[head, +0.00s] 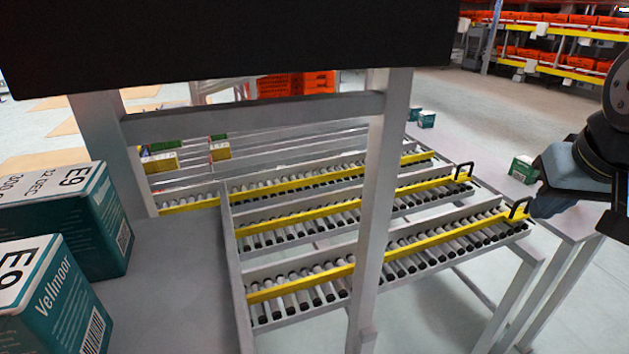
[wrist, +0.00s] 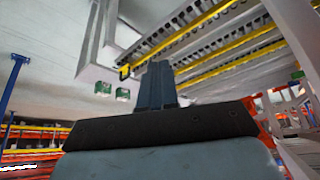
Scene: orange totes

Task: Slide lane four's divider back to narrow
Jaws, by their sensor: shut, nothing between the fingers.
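Several roller lanes run side by side in the head view, each with a yellow divider. No lane numbers are readable, so I cannot tell which is lane four. My gripper (head: 541,208) is shut and empty, just right of the nearest handle. Contact cannot be told.
A grey upright post (head: 372,200) crosses the lanes in the head view. Teal-and-white E9 boxes (head: 52,300) stand on the grey shelf at left. A small green-and-white box (head: 523,168) sits on the ledge behind my gripper. Open floor lies at right.

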